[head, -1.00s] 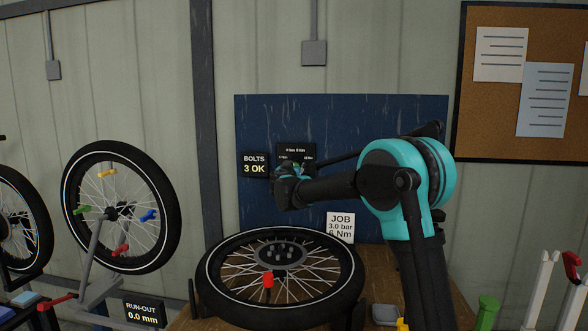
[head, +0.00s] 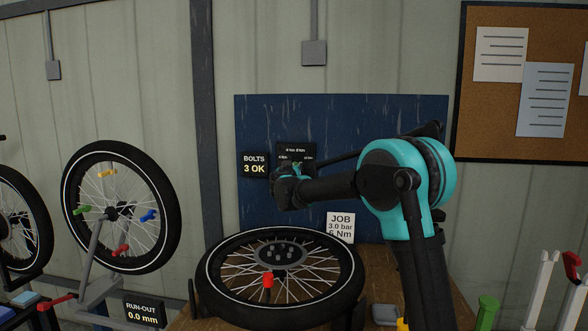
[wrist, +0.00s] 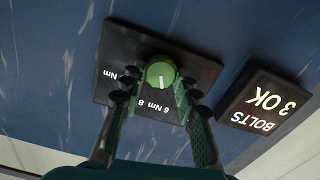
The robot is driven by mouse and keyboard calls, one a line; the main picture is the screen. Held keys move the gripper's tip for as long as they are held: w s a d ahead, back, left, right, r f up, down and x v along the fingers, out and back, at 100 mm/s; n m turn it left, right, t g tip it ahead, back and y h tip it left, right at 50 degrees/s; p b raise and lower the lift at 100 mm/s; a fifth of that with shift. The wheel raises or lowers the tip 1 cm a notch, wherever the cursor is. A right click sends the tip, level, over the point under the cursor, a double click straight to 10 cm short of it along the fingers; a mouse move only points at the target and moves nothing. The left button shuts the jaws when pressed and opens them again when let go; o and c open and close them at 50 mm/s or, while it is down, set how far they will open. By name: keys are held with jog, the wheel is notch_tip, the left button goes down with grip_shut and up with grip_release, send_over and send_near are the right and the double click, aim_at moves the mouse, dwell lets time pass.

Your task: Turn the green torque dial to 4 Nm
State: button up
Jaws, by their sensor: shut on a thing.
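The green torque dial (wrist: 160,66) is on a dark panel (wrist: 203,70), which shows in the head view (head: 308,147) on the blue backboard. In the wrist view, which sees the panel upside down, its white mark points toward the 6 Nm and 8 labels. The 4 Nm label shows small in the head view, on the panel's left. My gripper (wrist: 157,84) is shut on the dial, one finger on each side. In the head view my gripper (head: 293,170) partly covers the panel.
The BOLTS 3 OK display (head: 254,164) is close beside the panel on the left. A JOB card (head: 340,226) reads 3.0 bar and 6 Nm.

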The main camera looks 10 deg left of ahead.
jog(key=n, duration=0.6)
jog(key=shift+a+n, duration=0.15)
jog(key=shift+n, duration=0.15)
dwell(0.3)
jog(key=o, duration=1.2)
jog(key=shift+c, duration=0.2)
jog(key=s, duration=1.2)
jog(key=shift+a, duration=0.2)
jog(key=shift+f, duration=0.1)
